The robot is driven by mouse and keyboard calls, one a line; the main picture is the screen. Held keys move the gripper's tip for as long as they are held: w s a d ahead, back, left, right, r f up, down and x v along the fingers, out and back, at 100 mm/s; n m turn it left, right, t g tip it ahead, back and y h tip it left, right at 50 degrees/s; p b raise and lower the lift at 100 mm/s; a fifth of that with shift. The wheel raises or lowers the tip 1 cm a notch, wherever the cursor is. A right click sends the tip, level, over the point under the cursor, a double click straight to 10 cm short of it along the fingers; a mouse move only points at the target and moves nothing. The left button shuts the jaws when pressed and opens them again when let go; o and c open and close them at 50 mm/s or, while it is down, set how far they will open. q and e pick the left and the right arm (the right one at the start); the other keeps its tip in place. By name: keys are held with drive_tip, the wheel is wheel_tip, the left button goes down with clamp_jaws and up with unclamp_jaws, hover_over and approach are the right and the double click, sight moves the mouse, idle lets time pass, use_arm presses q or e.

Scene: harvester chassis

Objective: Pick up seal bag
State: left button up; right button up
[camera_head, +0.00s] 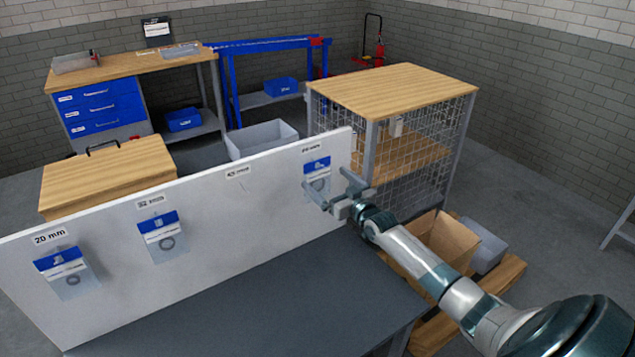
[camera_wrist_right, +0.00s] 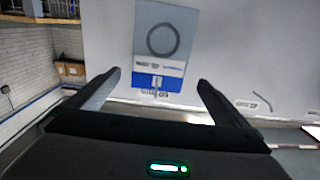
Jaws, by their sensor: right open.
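A seal bag (camera_head: 317,172) with a blue header and a dark ring hangs at the right end of the white board (camera_head: 215,205). My right gripper (camera_head: 331,195) is open in front of its lower part. In the right wrist view the seal bag (camera_wrist_right: 158,45) appears upside down beyond and between the two open fingers (camera_wrist_right: 158,80), with nothing between them. Two similar bags hang further left on the board, one in the middle (camera_head: 162,236) and one at the left (camera_head: 68,272). My left gripper is not in view.
A dark grey table (camera_head: 270,305) lies in front of the board, its visible top clear. A wire-mesh cabinet (camera_head: 400,90) stands behind the board's right end. A cardboard box (camera_head: 440,245) and a grey bin (camera_head: 487,250) stand at right, near my right arm.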

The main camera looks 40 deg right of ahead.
sight(319, 171)
drive_tip(key=shift+w, duration=0.6)
drive_tip(key=shift+w+d+r+p, duration=0.1)
drive_tip(key=shift+w+p, duration=0.1)
drive_tip(key=shift+w, duration=0.2)
drive_tip(key=shift+w+d+r+p, duration=0.1)
drive_tip(key=shift+w+p, duration=0.1)
drive_tip(key=shift+w, duration=0.2)
drive_tip(key=shift+w+f, duration=0.1)
drive_tip(key=shift+w, duration=1.7)
drive_tip(key=c, duration=1.1)
